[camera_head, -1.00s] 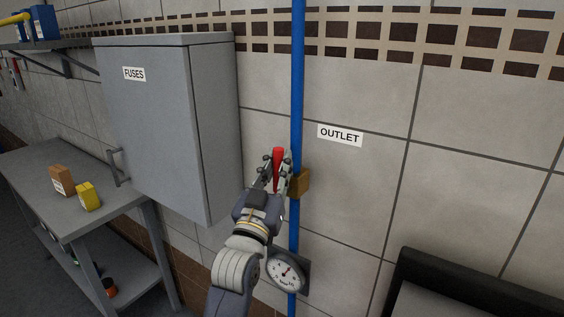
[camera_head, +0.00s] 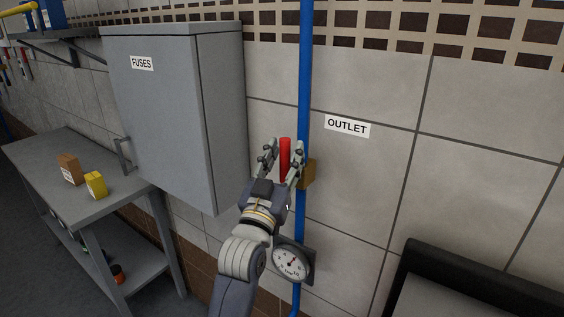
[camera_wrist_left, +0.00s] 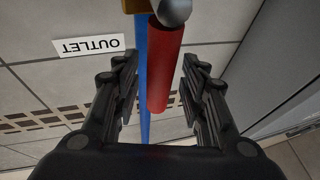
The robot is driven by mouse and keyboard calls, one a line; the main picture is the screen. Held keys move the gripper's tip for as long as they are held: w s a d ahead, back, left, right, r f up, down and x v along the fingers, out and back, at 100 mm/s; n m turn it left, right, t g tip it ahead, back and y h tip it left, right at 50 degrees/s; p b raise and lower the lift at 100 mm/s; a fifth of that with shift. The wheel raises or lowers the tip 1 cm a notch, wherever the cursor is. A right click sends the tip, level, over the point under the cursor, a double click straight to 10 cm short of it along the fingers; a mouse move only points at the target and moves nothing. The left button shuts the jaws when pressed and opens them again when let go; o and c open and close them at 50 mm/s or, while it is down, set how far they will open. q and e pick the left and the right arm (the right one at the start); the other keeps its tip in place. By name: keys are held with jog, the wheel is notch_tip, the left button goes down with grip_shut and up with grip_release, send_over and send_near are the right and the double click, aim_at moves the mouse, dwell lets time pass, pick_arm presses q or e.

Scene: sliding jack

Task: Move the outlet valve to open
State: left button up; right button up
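The outlet valve has a red handle (camera_head: 285,158) and a brass body (camera_head: 309,174) on the blue vertical pipe (camera_head: 304,75). The handle stands upright, roughly in line with the pipe. My left gripper (camera_head: 282,152) is open, with one finger on each side of the red handle. In the left wrist view the red handle (camera_wrist_left: 165,70) lies between the spread fingers (camera_wrist_left: 160,88), with gaps on both sides. The blue pipe (camera_wrist_left: 142,60) runs behind it. My right gripper is not in view.
An OUTLET label (camera_head: 347,126) is on the wall right of the pipe. A pressure gauge (camera_head: 291,261) sits below the valve. A grey fuse cabinet (camera_head: 165,120) stands close on the left. A dark-framed object (camera_head: 470,290) is at lower right.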

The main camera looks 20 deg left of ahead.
pick_arm(q)
jog(key=v, duration=1.2)
dwell(0.5)
